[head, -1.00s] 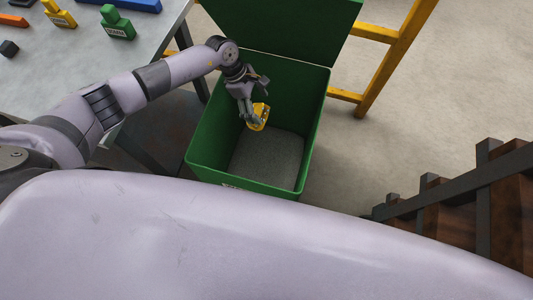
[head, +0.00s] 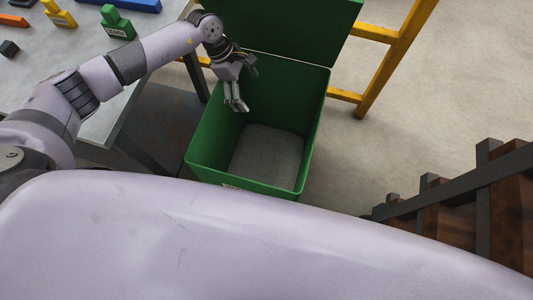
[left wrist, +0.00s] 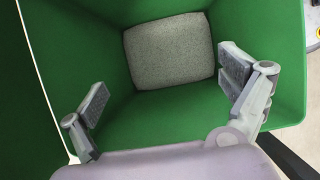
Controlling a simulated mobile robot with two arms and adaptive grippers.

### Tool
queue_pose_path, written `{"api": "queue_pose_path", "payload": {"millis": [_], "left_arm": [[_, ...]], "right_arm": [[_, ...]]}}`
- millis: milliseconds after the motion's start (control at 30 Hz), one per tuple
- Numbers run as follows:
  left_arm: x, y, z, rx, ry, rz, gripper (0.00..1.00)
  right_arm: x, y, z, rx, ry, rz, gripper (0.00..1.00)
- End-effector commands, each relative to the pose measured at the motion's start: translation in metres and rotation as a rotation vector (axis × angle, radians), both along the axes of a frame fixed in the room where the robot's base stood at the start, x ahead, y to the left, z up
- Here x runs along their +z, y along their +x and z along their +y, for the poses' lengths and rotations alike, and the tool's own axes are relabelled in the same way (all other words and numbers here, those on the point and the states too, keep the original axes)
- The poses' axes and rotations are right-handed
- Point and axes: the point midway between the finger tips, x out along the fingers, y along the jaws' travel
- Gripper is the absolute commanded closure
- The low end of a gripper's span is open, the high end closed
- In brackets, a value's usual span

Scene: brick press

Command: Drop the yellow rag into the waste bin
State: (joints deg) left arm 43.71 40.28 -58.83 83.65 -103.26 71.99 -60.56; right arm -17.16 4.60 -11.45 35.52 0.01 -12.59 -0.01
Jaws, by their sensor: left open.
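The waste bin (head: 193,160) is a green, square-mouthed box with its lid (head: 285,30) standing open at the back. Its grey floor shows in the head view and in the left wrist view (left wrist: 168,50), and looks bare. My left gripper (head: 245,87) is over the back left part of the bin's mouth. In the left wrist view its fingers (left wrist: 165,90) are spread apart with nothing between them. The yellow rag does not show in either view now. My right gripper is not in view.
A grey table (head: 92,52) stands at the left, with a green stamp-like block (head: 117,24), a yellow one (head: 58,14) and other small items. A yellow ladder-like frame (head: 391,62) stands behind the bin. A dark rack (head: 485,190) is at the right.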

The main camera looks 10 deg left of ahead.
Motion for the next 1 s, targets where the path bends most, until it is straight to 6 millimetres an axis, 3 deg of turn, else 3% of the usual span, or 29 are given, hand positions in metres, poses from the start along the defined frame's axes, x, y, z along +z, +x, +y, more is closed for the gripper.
{"api": "queue_pose_path", "payload": {"millis": [100, 300, 1000], "left_arm": [[0.021, 0.001, 0.009, -0.001, 0.001, -0.004, 0.05], [0.039, 0.001, 0.016, -0.001, 0.0, -0.001, 0.05], [0.042, 0.0, 0.017, -0.001, 0.0, 0.001, 0.05]], "right_arm": [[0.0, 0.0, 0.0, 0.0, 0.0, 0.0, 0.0], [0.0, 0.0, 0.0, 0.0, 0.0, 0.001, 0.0], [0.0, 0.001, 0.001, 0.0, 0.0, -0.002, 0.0]]}}
